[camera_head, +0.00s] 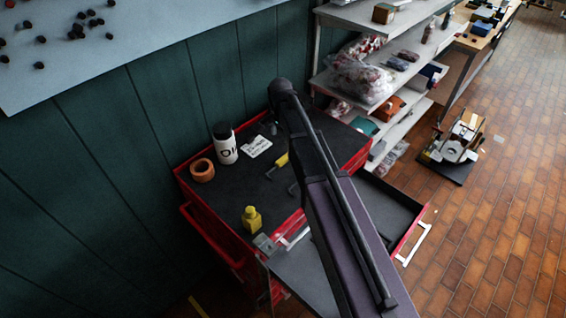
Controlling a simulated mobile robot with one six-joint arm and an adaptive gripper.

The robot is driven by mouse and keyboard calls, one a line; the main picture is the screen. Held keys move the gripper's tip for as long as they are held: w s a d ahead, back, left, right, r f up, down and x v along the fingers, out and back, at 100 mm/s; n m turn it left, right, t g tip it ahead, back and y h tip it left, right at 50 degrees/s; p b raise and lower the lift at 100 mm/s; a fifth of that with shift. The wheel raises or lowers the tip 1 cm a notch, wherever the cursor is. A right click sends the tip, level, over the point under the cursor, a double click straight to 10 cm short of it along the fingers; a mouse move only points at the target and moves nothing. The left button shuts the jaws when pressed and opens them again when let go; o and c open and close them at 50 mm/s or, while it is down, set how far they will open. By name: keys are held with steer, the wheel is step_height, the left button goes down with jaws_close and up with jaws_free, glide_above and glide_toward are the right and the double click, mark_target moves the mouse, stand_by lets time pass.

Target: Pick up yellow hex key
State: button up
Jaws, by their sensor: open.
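The yellow hex key (281,161) lies on the black top of the red tool cart, just left of my arm. Its yellow grip shows, with a thin dark bent shaft at its lower left. Another small dark bent piece (293,188) lies close by, partly hidden by my arm. My arm crosses the cart from the lower right up to a joint above the cart's back edge.
On the red cart (225,235) stand a white bottle with a black cap (226,147), an orange tape roll (202,171), a white card (257,146) and a yellow bottle (251,219). A drawer (385,205) is open at right. Shelves (400,125) stand behind; a wall is left.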

steer(key=b, duration=0.8)
glide_above(280, 160)
steer(key=shift+s+d+f, duration=0.1)
steer(key=shift+s+f, duration=0.05)
steer(key=shift+f, duration=2)
steer(key=shift+s+d+f, duration=0.1)
steer(key=shift+s+f, duration=0.05)
steer(key=shift+f, duration=1.95)
steer(key=shift+f+b, duration=0.15)
steer(key=shift+b, duration=0.15)
steer(key=shift+w+a+f+b, duration=0.1)
steer(key=shift+f+b, duration=1.15)
steer(key=shift+w+f+b, duration=0.1)
steer(key=shift+f+b, duration=1.1)
jaws_close()
